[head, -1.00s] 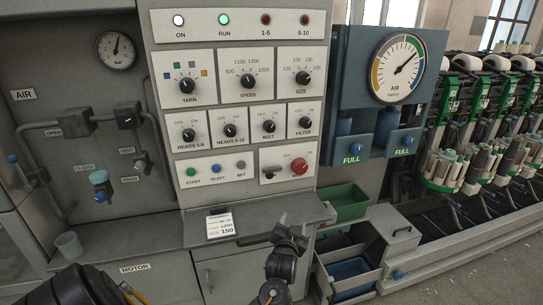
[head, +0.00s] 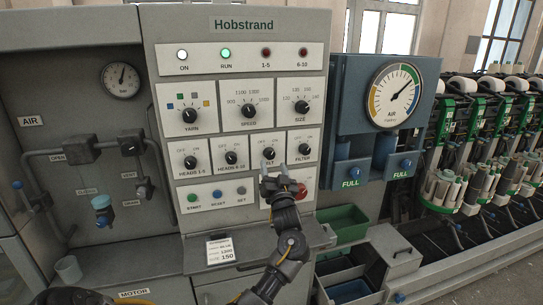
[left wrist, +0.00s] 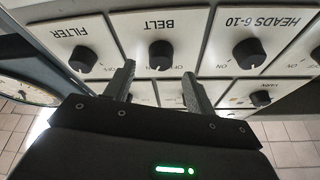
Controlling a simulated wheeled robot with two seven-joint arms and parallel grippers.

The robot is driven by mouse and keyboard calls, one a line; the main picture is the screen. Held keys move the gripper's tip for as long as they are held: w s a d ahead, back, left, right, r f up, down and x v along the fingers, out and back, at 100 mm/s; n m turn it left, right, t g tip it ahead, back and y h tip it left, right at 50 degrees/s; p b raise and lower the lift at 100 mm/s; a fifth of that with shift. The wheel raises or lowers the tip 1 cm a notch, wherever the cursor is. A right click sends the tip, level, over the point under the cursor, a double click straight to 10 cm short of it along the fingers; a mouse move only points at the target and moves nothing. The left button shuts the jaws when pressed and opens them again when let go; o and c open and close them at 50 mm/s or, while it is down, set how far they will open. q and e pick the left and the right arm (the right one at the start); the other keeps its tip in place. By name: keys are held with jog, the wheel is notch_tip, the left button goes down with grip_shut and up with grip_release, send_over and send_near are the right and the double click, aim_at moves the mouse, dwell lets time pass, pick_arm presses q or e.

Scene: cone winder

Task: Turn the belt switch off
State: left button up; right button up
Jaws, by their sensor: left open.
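The belt switch (head: 269,153) is a round black knob on a white plate marked OFF and ON, in the lower knob row of the grey panel. Its pointer setting is too small to read surely. My left gripper (head: 274,169) is in front of the panel just below the knob, partly hiding the plate's lower part. In the left wrist view, the picture is upside down and the belt knob (left wrist: 161,54) stands ahead of the gap between the two open fingers (left wrist: 158,75). The fingers appear apart from the knob. My right gripper is not in view.
Neighbouring knobs are the filter switch (head: 304,149) on the right and the heads 6-10 switch (head: 231,158) on the left. The red button (head: 300,190) is partly behind my gripper. A narrow shelf (head: 255,243) juts out below. The green RUN lamp (head: 225,53) is lit.

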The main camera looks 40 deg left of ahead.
aim_at(271, 157)
pick_arm(q)
jog(key=p+x, duration=0.1)
jog(key=x, duration=0.2)
jog(key=shift+w+a+r, duration=0.2)
jog(key=shift+a+r, duration=0.05)
jog(key=shift+w+a, duration=0.25)
jog(key=shift+a, duration=0.05)
jog(key=c, duration=1)
